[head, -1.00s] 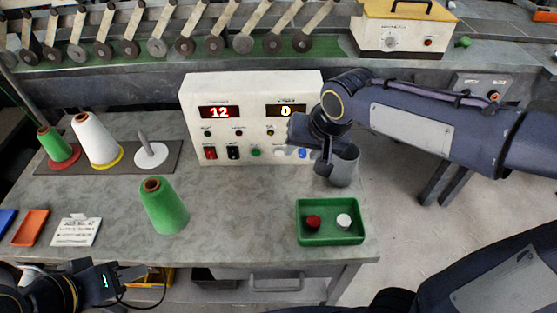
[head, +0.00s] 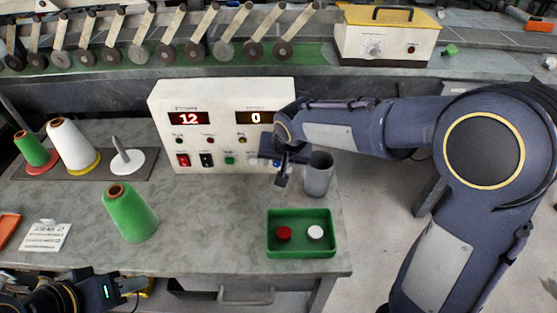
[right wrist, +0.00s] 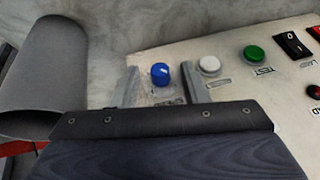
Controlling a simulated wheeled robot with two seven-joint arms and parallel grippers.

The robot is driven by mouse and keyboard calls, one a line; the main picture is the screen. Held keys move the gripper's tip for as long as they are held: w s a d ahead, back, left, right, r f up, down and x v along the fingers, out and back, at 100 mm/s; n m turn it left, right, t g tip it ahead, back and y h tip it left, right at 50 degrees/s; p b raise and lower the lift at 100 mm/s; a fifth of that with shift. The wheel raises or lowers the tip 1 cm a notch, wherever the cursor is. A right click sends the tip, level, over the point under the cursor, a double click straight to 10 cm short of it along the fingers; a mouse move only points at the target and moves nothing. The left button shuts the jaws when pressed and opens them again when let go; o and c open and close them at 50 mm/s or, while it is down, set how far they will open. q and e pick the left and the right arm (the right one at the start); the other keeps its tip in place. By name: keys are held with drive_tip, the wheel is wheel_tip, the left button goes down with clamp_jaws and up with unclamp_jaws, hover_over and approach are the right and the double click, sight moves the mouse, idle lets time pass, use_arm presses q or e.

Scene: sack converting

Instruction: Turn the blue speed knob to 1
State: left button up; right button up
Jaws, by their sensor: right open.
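The white control box (head: 222,142) stands at the back of the table. My right gripper (head: 282,180) is open at the box's lower right front. In the right wrist view its two fingers stand on either side of the knob; contact is unclear. My left gripper (head: 137,285) is at the lower left, its jaws too unclear to judge.
A grey cup (head: 319,175) stands close beside my right gripper. A green tray (head: 301,250) with a red and a white piece lies in front. A white button (right wrist: 209,65) neighbours the knob. A green cone (head: 131,213) stands left; the table's middle is clear.

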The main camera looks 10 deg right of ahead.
drive_tip(key=shift+c, duration=0.4)
clamp_jaws()
drive_tip(key=shift+a, duration=0.1)
